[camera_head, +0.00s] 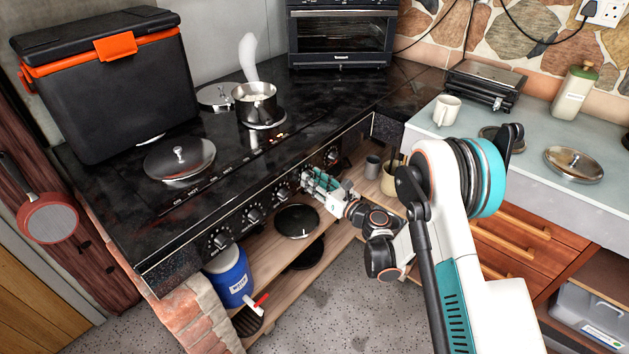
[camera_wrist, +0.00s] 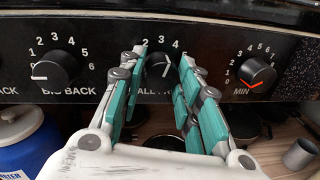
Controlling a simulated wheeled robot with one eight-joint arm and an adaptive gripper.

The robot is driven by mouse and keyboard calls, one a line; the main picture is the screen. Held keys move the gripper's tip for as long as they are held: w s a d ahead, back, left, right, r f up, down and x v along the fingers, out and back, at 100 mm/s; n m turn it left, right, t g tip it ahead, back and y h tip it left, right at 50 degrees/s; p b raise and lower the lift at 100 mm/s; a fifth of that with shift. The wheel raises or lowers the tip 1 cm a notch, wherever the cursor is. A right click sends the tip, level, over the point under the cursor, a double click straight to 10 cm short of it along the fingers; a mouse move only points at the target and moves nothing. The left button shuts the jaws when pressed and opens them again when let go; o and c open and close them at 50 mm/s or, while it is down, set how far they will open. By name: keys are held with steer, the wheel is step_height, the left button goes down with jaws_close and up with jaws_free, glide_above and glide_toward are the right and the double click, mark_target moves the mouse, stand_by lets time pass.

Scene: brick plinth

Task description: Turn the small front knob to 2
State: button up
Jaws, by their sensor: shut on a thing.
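The small front knob (camera_wrist: 157,66) is a round black knob in the middle of the wrist view, on the black stove panel. Its label is partly covered by my fingers, and the numbers 2, 3 and 4 show above it. A pale pointer mark shows at its upper right; I cannot tell exactly which number it meets. My gripper (camera_wrist: 156,72) has one teal finger on each side of the knob and is shut on it. In the head view my gripper (camera_head: 308,180) is at the panel and mostly hides the knob.
The big back knob (camera_wrist: 56,67) stands to the left and the MIN knob (camera_wrist: 257,73) to the right. Below are a wooden shelf with a blue jug (camera_head: 229,274) and a dark pan (camera_head: 297,221). A pot (camera_head: 256,104) stands on the stove top.

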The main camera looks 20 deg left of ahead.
steer(key=n+y, duration=0.1)
steer(key=n, duration=0.8)
steer(key=shift+f+n, duration=0.15)
steer(key=shift+n, duration=0.25)
stand_by(0.4)
steer(key=o, duration=1.1)
step_height(320, 180, up, 10)
steer(key=shift+w, duration=0.1)
